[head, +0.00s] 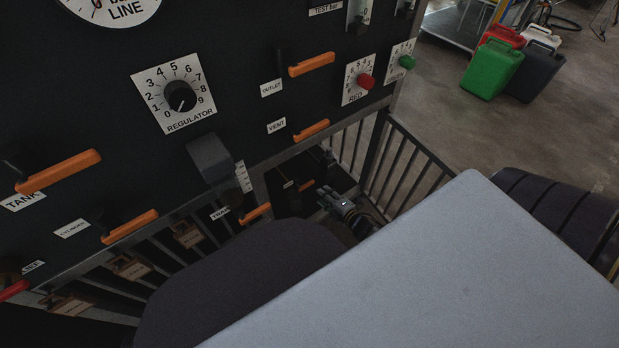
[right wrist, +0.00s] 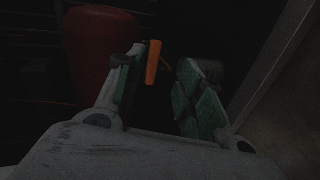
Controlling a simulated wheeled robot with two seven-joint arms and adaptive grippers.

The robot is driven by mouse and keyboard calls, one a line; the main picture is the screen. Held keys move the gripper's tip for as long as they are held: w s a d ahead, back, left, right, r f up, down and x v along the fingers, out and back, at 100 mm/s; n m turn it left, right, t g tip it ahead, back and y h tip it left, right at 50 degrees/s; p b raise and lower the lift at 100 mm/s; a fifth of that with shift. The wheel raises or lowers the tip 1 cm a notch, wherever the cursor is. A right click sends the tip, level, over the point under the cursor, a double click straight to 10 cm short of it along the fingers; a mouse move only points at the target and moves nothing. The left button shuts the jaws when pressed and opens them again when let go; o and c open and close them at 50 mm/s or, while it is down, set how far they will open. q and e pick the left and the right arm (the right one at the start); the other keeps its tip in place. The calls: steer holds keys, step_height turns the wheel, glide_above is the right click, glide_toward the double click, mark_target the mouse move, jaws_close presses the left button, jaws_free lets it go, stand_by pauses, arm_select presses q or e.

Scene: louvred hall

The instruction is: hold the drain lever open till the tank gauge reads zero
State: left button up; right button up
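Low under the panel, inside the dark recess, a small orange lever (head: 307,185) sits beside a small label too small to read; I cannot tell for sure that it is the drain lever. My right gripper (head: 328,197) is just right of it in the head view. In the right wrist view my right gripper (right wrist: 160,85) is open, its fingers apart. An orange lever (right wrist: 152,62) shows between them, nearer the left finger; contact cannot be told. Another orange lever (head: 257,212) is further left, its label unclear. No tank gauge is readable. My left gripper is out of view.
The black panel bears a regulator knob (head: 180,96), a LINE gauge (head: 110,5) cut off at the top, and orange TANK (head: 60,171), OUTLET (head: 312,64) and VENT (head: 312,131) levers. Black railings (head: 412,160) stand right of the recess. A red cylinder (right wrist: 98,50) is close by.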

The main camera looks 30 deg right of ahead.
mark_target(310, 185)
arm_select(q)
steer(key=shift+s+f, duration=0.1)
arm_select(e)
steer(key=shift+w+a+r+n, duration=0.1)
steer(key=shift+a+r+n, duration=0.2)
steer(key=shift+n, duration=0.4)
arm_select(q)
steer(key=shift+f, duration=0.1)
arm_select(e)
steer(key=shift+w, duration=0.1)
steer(key=shift+b+x, duration=1.65)
steer(key=shift+x, duration=1.1)
steer(key=shift+b+x, duration=0.75)
steer(key=shift+x, duration=0.5)
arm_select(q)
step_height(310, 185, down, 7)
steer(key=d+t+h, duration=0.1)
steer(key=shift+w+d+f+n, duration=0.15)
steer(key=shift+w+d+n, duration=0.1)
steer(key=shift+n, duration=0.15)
arm_select(e)
steer(key=shift+w, duration=0.1)
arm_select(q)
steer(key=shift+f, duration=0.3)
arm_select(e)
steer(key=shift+x, duration=0.8)
